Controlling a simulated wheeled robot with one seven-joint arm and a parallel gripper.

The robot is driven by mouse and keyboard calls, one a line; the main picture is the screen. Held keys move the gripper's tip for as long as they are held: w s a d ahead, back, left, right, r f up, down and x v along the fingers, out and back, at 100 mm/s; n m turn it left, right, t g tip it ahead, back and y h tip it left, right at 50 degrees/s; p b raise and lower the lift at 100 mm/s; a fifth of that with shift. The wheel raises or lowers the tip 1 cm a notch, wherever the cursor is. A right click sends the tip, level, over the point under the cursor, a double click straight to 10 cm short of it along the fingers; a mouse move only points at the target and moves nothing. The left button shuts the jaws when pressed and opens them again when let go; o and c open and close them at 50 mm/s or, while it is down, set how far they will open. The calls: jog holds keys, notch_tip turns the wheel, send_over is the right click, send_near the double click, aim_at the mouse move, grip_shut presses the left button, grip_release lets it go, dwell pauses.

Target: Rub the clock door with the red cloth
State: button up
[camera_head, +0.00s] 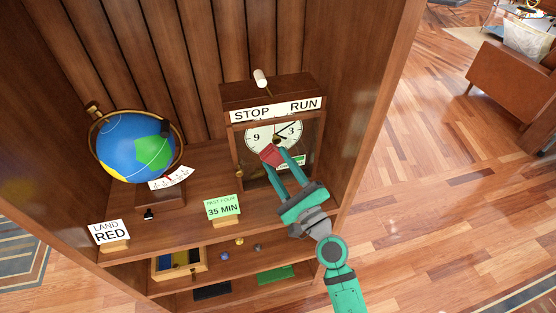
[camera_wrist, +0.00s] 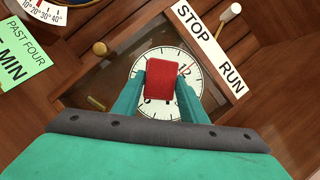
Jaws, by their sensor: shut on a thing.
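The clock (camera_head: 267,97) stands at the right end of the upper shelf, with a sign reading STOP and RUN above its dial. Its glass door (camera_head: 250,165) has a wooden frame and a small round knob, and appears closed. My gripper (camera_head: 280,157) is in front of the door and shut on the red cloth (camera_head: 269,154). In the wrist view the red cloth (camera_wrist: 173,87) sits between the two fingertips and covers part of the dial (camera_wrist: 206,88). I cannot tell whether the cloth touches the glass.
A globe (camera_head: 137,147) on a wooden stand is at the left. A green card reading 35 MIN (camera_head: 223,208) and a white card reading LAND RED (camera_head: 109,233) stand at the shelf's front. A tray (camera_head: 179,263) sits below.

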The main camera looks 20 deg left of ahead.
jog(key=shift+s+d, duration=0.65)
jog(key=shift+s, duration=0.35)
jog(key=shift+s+d, duration=0.65)
jog(key=shift+s, duration=0.3)
jog(key=shift+s+d, duration=0.45)
jog(key=shift+s, duration=0.2)
jog(key=shift+s+d, duration=0.4)
jog(key=shift+s, duration=0.2)
jog(key=shift+d, duration=0.1)
